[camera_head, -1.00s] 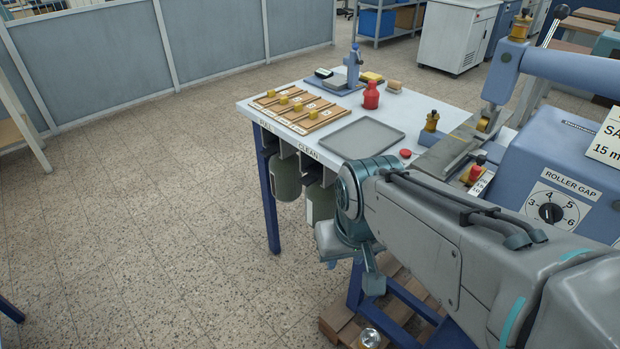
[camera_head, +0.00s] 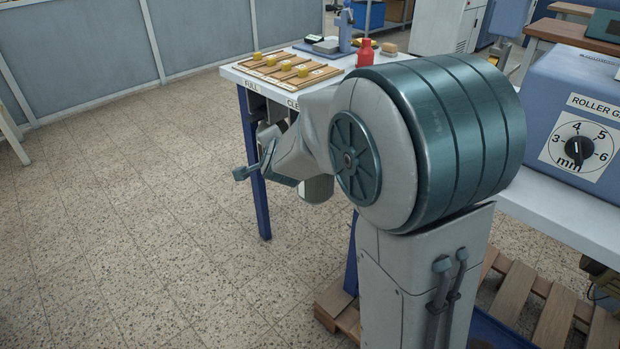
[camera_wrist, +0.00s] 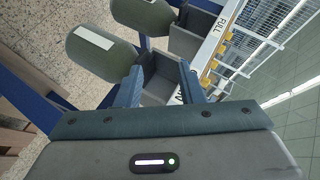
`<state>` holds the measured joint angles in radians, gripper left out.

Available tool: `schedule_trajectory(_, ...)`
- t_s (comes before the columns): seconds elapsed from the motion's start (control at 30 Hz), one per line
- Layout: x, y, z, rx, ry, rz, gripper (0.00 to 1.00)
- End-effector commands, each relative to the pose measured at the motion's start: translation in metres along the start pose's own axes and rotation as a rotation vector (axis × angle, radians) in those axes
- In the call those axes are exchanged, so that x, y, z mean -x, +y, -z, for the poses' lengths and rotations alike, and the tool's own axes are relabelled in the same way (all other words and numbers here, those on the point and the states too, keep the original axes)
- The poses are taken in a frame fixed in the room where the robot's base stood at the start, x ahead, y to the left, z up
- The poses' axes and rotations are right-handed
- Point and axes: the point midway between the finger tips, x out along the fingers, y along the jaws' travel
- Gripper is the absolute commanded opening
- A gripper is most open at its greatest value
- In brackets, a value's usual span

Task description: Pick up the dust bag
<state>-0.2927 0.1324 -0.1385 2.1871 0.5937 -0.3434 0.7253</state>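Two grey-green dust bags hang from grey holders under the table edge. In the wrist view, the nearer bag (camera_wrist: 103,52) has a blank white label, and the farther bag (camera_wrist: 145,14) is beside the FULL sign (camera_wrist: 222,22). In the head view, part of one bag (camera_head: 318,189) shows below my arm; the other is mostly hidden. My gripper (camera_wrist: 160,84) is open, with a grey holder (camera_wrist: 160,78) seen between its fingers. The nearer bag lies beyond the left finger. My gripper (camera_head: 254,163) is in front of the table edge in the head view. Nothing is visibly held.
A blue table leg (camera_head: 255,170) stands near my gripper. A blue machine (camera_head: 570,90) is at right, a wooden pallet (camera_head: 520,290) below.

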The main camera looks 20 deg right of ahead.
Motion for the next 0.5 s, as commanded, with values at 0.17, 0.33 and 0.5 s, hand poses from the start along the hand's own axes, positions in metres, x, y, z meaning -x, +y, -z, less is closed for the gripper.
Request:
schedule_trajectory(0.17,-0.068,0.038,-0.008,-0.24,0.23,0.121,0.35)
schedule_trajectory(0.33,-0.098,0.061,-0.008,-0.398,0.418,0.248,0.35)
schedule_trajectory(0.5,-0.106,0.071,-0.007,-0.47,0.517,0.329,0.35)
